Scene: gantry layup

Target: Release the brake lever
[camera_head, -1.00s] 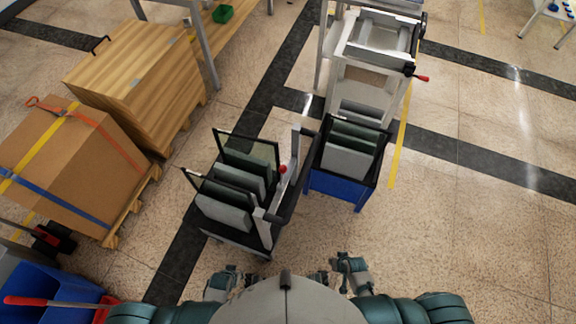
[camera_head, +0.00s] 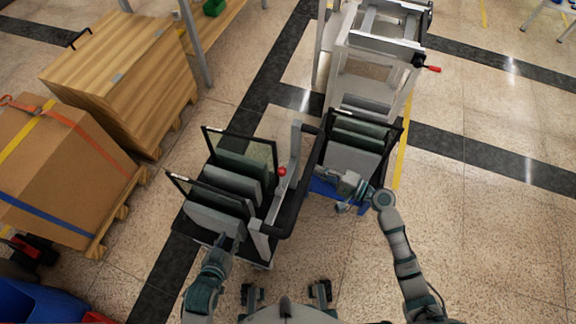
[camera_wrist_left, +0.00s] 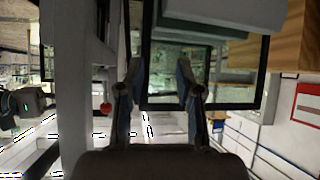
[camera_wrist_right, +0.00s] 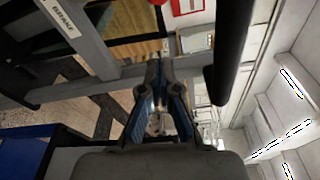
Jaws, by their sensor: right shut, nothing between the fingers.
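The red ball knob (camera_head: 282,171) of the brake lever stands beside the grey upright of the cart (camera_head: 256,242). It also shows in the left wrist view (camera_wrist_left: 106,108), left of the fingers. My right gripper (camera_head: 322,174) is right of the knob, past the cart's black handle, and apart from the knob. Its fingers (camera_wrist_right: 158,66) are together and empty. My left gripper (camera_head: 229,242) is at the cart's near side, below the knob in the picture. Its fingers (camera_wrist_left: 160,78) are spread and empty.
The cart's black handle (camera_head: 298,208) lies between knob and right gripper. A blue-based cart (camera_head: 323,187) with grey panels stands close on the right. A wooden crate (camera_head: 120,75) and strapped carton (camera_head: 60,170) stand left.

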